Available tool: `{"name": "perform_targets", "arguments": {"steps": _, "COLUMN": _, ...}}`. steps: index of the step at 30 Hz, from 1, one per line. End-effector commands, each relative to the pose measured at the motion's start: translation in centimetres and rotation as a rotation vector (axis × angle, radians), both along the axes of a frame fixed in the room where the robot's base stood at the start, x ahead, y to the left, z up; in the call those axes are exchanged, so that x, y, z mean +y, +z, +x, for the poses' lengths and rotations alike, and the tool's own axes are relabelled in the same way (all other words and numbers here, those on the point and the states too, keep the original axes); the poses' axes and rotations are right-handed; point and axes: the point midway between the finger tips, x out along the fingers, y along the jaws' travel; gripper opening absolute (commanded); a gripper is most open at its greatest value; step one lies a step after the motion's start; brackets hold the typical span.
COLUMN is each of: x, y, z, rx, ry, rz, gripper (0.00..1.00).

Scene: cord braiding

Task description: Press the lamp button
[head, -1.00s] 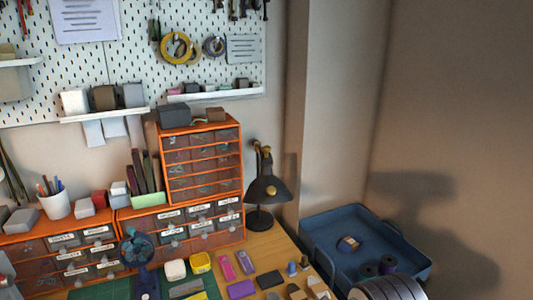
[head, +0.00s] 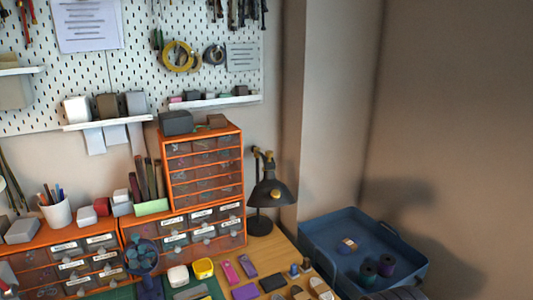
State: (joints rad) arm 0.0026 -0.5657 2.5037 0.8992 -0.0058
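A black desk lamp (head: 270,194) stands at the back right of the table, beside the orange drawer cabinet. Its shade points down and has a round gold spot on its front. Gold joints show at the top of its arm, and its round black base (head: 260,227) rests on the wood. I cannot tell whether the gold spot is a button. My gripper is not in view.
Orange drawer units (head: 203,166) stand left of the lamp. Small blocks, a yellow item (head: 203,267) and a purple block (head: 245,291) lie on the table before it. A blue tray (head: 330,249) with spools sits at right. A little bare wood surrounds the lamp base.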

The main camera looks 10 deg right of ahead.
Motion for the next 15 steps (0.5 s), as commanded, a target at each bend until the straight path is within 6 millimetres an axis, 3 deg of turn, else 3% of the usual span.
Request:
{"name": "perform_targets", "arguments": {"steps": 8, "x": 0.0, "y": 0.0, "z": 0.0, "rx": 0.0, "ry": 0.0, "rz": 0.0, "gripper": 0.0}}
{"name": "perform_targets", "arguments": {"steps": 15, "x": 0.0, "y": 0.0, "z": 0.0, "rx": 0.0, "ry": 0.0, "rz": 0.0, "gripper": 0.0}}
